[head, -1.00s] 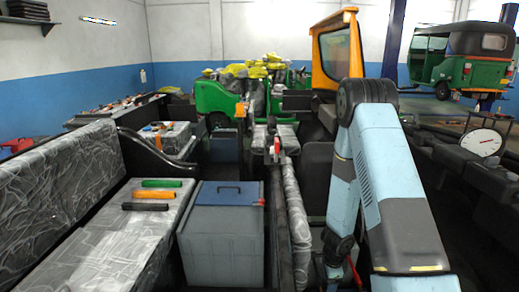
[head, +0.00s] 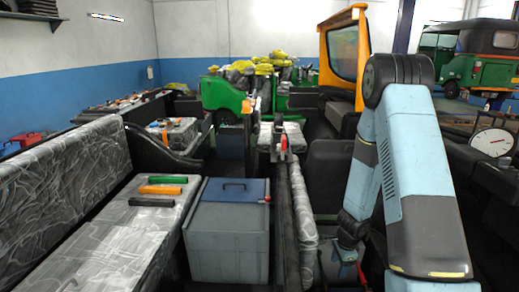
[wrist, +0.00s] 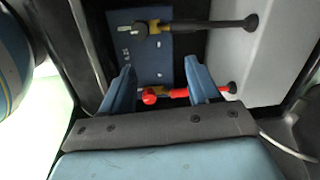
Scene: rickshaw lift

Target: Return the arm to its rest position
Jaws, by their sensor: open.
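My arm (head: 420,160) stands folded at the right of the head view, its upper links raised and its lower part reaching down beside the black seats. In the wrist view my gripper (wrist: 160,85) has its two blue fingers spread apart with nothing held between them. Beyond the fingertips is a blue panel (wrist: 155,55) with a red-handled tool (wrist: 185,93) and a black-handled tool (wrist: 195,25) across it. The red tool shows between the fingers; I cannot tell its distance. My gripper's fingertips are not clear in the head view.
A grey box with a blue lid (head: 228,240) stands left of my arm. A patterned bench (head: 90,240) bears green, orange and black handles. A plastic-wrapped rail (head: 302,215) runs close to my arm. An orange-framed cab (head: 343,50) and a dial gauge (head: 492,142) stand farther back.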

